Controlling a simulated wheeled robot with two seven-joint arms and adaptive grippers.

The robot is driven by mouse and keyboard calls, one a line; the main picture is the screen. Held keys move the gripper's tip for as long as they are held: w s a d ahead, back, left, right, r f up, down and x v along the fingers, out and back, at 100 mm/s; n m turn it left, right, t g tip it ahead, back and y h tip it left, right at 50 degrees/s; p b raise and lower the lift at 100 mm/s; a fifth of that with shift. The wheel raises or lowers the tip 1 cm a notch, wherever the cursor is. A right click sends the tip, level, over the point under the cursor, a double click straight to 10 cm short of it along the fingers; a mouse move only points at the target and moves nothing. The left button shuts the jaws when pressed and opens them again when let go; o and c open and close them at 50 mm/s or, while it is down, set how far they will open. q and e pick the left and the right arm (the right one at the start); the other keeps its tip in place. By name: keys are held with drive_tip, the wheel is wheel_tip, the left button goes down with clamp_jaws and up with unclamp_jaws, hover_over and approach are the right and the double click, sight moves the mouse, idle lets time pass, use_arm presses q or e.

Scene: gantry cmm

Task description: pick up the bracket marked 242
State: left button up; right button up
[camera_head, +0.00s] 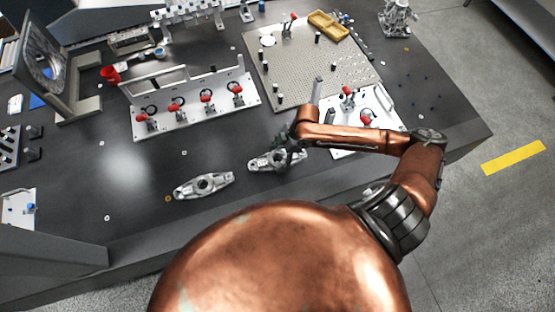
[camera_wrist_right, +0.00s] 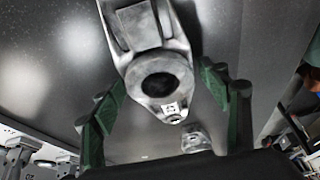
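Two grey cast brackets lie flat on the dark table near its front edge. One bracket (camera_head: 203,185) lies to the left and is uncovered. The other bracket (camera_head: 262,163) lies to its right, partly hidden under my right gripper (camera_head: 288,152). In the right wrist view, a bracket (camera_wrist_right: 155,73) with a round hole and a small marked label lies between the green-padded fingers of the right gripper (camera_wrist_right: 165,105). The fingers are apart, with gaps on both sides. I cannot read 242 on either bracket. My left gripper is not in view.
A white fixture plate (camera_head: 195,112) with red-handled clamps stands behind the brackets. A perforated plate (camera_head: 315,70) is at the back right. Another white clamp plate (camera_head: 345,145) sits beside my right forearm.

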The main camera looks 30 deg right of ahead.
drive_tip(key=c, duration=1.4)
drive_tip(key=shift+c, duration=0.7)
drive_tip(key=shift+r, duration=0.1)
